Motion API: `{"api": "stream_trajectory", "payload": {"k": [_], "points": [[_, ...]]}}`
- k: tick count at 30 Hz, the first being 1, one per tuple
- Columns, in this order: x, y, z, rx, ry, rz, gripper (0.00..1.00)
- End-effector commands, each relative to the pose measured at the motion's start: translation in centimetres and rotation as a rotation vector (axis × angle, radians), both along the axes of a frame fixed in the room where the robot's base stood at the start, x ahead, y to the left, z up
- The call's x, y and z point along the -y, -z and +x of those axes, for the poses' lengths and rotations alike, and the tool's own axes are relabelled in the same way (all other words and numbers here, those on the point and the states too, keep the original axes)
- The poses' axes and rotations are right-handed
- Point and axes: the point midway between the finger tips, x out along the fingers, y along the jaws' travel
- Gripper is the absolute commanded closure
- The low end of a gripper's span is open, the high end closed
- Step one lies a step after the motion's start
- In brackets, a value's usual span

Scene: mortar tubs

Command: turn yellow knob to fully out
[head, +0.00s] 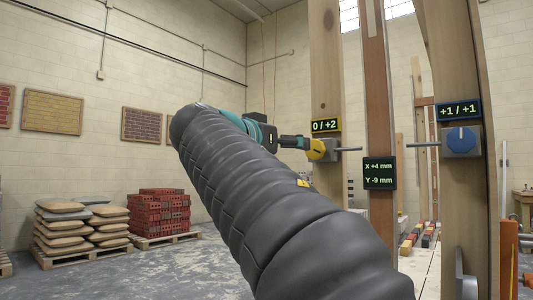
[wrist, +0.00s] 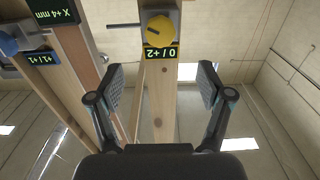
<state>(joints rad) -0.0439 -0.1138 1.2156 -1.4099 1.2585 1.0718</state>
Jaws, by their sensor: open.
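The yellow knob (head: 316,150) sits on a metal block on a wooden post, below a yellow-framed display (head: 326,125) reading 0 / +2. In the wrist view the yellow knob (wrist: 161,31) shows a dark pointer line, and its display (wrist: 160,53) appears upside down. My gripper (head: 298,142) is close in front of the knob in the head view. In the wrist view my gripper (wrist: 161,84) is open and empty, its two pads apart. The knob lies beyond and between the pads' lines, and I see no contact.
A blue knob (head: 461,140) with a +1 / +1 display (head: 459,108) is on the right post. A dark display (head: 380,173) reads X +4 mm, Y -9 mm on the middle post. Metal rods stick out beside both knobs. Bricks (head: 160,213) and sacks (head: 82,228) stand left.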

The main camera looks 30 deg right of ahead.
Motion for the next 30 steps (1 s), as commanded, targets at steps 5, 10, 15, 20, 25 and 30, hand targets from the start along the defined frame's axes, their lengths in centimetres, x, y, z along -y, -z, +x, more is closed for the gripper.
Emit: {"api": "stream_trajectory", "payload": {"k": [5,10,15,20,25,30], "points": [[2.2,-0.1,0.8,-0.004,0.004,0.001,0.22],[4.8,-0.1,1.9,-0.004,0.004,0.001,0.22],[7.7,-0.1,3.1,-0.005,0.003,0.001,0.22],[10.0,-0.1,4.1,-0.005,0.002,0.001,0.22],[11.5,0.0,4.8,-0.004,-0.001,0.002,0.22],[12.1,0.1,5.0,-0.004,-0.001,0.002,0.22]]}}
